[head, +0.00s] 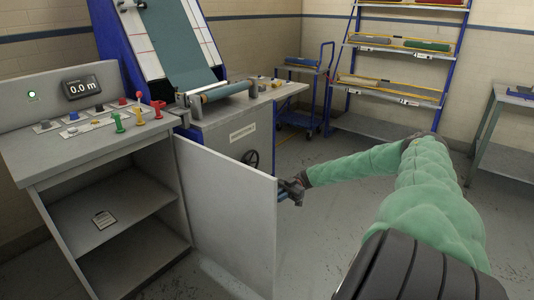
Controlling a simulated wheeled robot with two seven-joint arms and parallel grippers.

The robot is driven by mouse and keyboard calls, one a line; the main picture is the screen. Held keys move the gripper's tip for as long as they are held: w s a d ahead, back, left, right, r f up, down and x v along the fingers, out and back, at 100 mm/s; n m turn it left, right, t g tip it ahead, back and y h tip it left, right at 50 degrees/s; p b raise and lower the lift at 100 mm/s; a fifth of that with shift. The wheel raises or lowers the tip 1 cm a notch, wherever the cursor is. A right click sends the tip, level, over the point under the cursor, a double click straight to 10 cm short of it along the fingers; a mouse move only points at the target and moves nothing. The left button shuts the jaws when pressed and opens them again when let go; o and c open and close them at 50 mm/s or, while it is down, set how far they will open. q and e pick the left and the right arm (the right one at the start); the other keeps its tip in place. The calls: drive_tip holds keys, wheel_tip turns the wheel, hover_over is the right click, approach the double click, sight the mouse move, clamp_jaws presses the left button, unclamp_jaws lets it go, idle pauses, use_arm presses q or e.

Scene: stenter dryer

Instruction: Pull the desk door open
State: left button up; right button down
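The desk door (230,215) is a plain pale grey panel on the right side of the grey control desk (90,150). It stands swung well out from the desk, and the shelved inside of the desk shows. My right gripper (283,196) is at the door's free edge, partly hidden behind it. I cannot tell whether its fingers are shut on anything, and no door handle shows. My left gripper is not in view.
A clipboard-like item (104,219) lies on the desk's inner shelf. Behind the door stands a machine with a green fabric web (180,45). A blue trolley (303,95), a rack (395,70) and a side table (510,130) stand farther back. Floor right of the door is clear.

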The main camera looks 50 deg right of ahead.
drive_tip(key=shift+w+d+r, duration=0.15)
drive_tip(key=shift+w+d, duration=0.1)
drive_tip(key=shift+d, duration=0.45)
drive_tip(key=shift+w+d+r, duration=0.1)
drive_tip(key=shift+w+d, duration=0.1)
drive_tip(key=shift+d, duration=0.5)
drive_tip(key=c, duration=1.7)
unclamp_jaws()
drive_tip(key=shift+w+a, duration=0.1)
drive_tip(key=shift+w, duration=0.1)
drive_tip(key=shift+o, duration=1.1)
drive_tip(key=shift+w+a+f, duration=0.1)
drive_tip(key=shift+w, duration=0.1)
drive_tip(key=shift+s, duration=0.1)
drive_tip(key=shift+s+f, duration=0.1)
